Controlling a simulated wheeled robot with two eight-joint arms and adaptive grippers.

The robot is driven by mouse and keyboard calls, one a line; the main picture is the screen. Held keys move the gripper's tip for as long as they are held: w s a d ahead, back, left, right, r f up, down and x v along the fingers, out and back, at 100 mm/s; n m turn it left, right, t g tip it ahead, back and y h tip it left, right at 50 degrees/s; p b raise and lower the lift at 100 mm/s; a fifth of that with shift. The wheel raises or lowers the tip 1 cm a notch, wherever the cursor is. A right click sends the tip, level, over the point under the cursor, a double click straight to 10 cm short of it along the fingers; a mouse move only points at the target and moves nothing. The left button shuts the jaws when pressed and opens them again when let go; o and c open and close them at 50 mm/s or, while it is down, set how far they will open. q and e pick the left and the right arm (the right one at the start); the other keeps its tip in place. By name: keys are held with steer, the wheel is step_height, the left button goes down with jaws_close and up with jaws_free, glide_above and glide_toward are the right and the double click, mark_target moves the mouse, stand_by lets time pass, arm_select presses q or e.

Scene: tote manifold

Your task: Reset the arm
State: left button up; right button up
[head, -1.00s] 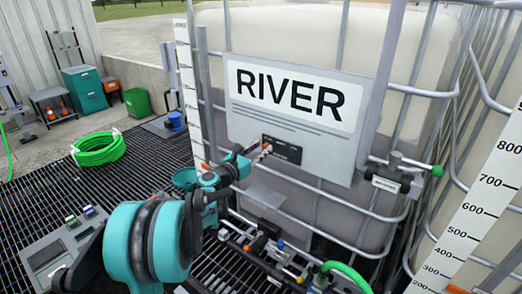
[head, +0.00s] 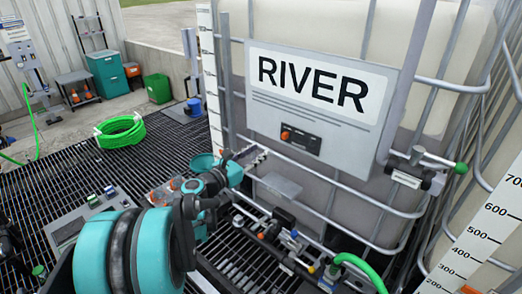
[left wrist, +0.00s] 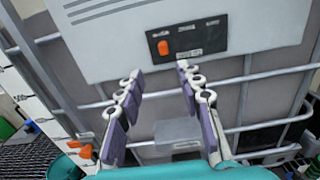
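My left gripper (head: 256,154) is in front of the RIVER tank, a little below and left of the black switch panel (head: 291,138). In the left wrist view its two purple-padded fingers (left wrist: 157,72) are spread apart with nothing between them. The panel (left wrist: 186,39) lies beyond the fingertips, apart from them. Its orange knob (left wrist: 163,48) shows on the panel's left part. My teal left arm (head: 157,250) fills the lower left of the head view. My right gripper is not in view.
The caged tank (head: 330,185) with its RIVER sign (head: 312,84) and metal bars stands close ahead. Pipes and valves (head: 290,245) run below it. A coiled green hose (head: 120,131) lies on the grating at left. A green-ended valve handle (head: 460,168) sticks out at right.

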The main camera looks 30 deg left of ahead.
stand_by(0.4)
arm_select(q)
steer(key=s+d+f+m+g+h+b, duration=0.1)
steer(key=s+d+f+m+g+b, duration=0.25)
steer(key=d+f+m+b, duration=0.4)
steer(key=s+d+f+m+g+h+b, duration=0.1)
steer(key=s+d+f+m+g+b, duration=0.3)
steer(key=d+f+m, duration=0.65)
steer(key=s+d+f+m+g+y+b, duration=0.1)
steer(key=s+d+f+m+y+b, duration=0.1)
steer(key=s+f+m+b, duration=0.4)
steer(key=s+d+f+m+g+y+b, duration=0.2)
steer(key=s+f+m+b, duration=0.3)
steer(key=s+f+m, duration=0.4)
step_height(320, 180, down, 4)
steer(key=shift+d+r+m+b, duration=0.25)
steer(key=shift+d+m+b, duration=0.15)
steer(key=shift+d+m, duration=0.25)
